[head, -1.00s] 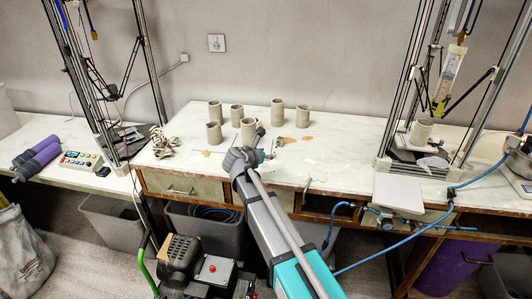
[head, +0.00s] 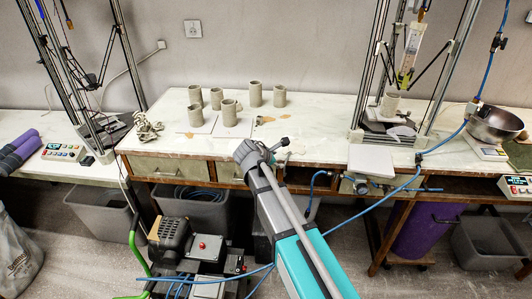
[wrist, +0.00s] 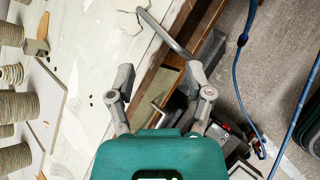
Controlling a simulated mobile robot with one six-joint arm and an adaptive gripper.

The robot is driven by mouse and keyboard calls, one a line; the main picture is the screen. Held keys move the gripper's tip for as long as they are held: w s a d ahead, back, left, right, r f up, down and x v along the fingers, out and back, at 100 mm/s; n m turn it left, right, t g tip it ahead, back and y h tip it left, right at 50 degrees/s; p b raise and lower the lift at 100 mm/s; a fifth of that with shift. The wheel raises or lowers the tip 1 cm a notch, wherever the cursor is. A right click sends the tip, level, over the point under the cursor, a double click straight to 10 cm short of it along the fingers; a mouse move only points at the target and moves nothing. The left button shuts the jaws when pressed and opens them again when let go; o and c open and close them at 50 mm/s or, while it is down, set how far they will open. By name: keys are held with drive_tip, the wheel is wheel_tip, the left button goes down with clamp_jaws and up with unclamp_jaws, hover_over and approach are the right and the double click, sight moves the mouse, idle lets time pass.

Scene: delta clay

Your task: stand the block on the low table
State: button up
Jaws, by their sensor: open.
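My gripper (head: 276,149) is over the front edge of the long white worktable (head: 325,123), right of the clay cups. In the wrist view its two grey fingers (wrist: 160,85) are apart, with nothing between them. They point toward the table edge and a bent grey rod (wrist: 168,32). I cannot pick out the block with certainty. No separate low table is clearly recognisable.
Several grey clay cups (head: 255,94) stand on the worktable, some on pale boards (head: 202,129). Delta printer frames stand left and right. A white panel (head: 370,160) is at the front edge. Blue hoses (head: 405,180) and grey bins (head: 480,240) are below.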

drive_tip(key=s+d+f+m+g+y, duration=0.3)
drive_tip(key=s+d+m+g, duration=0.1)
drive_tip(key=s+d+m, duration=0.5)
drive_tip(key=s+d+f+m+g+y, duration=0.3)
drive_tip(key=s+d+m, duration=0.6)
drive_tip(key=s+m, duration=0.4)
drive_tip(key=shift+s+d+f+m+g, duration=0.35)
drive_tip(key=shift+s+f+g, duration=0.2)
drive_tip(key=shift+g, duration=0.15)
drive_tip(key=shift+c, duration=0.2)
drive_tip(key=shift+c, duration=0.4)
